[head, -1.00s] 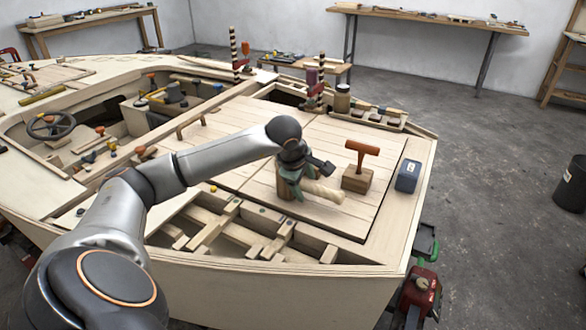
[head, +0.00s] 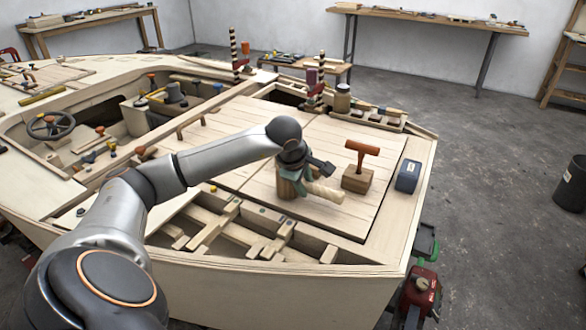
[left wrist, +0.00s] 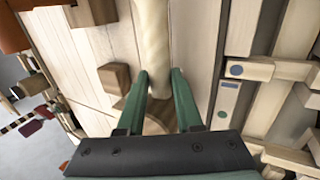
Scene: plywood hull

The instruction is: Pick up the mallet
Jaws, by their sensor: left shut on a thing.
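The mallet has a round brown wooden head (head: 287,187) and a thick pale handle (head: 326,193). It is at the front of the planked deck, with its handle pointing right. In the left wrist view the pale handle (left wrist: 153,40) runs between my fingers, and part of the round head (left wrist: 152,127) shows behind them. My left gripper (head: 302,172) reaches down over the mallet with green fingers. In the left wrist view the gripper (left wrist: 160,85) is shut on the handle close to the head. I cannot tell whether the mallet touches the deck. My right gripper is not in view.
A wooden block with an orange T-handle (head: 362,158) stands just right of the mallet, with a blue-grey box (head: 407,176) beyond it. An open framed bay (head: 240,232) lies in front. Bare planks (head: 245,125) lie behind. A jar (head: 342,99) stands at the back.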

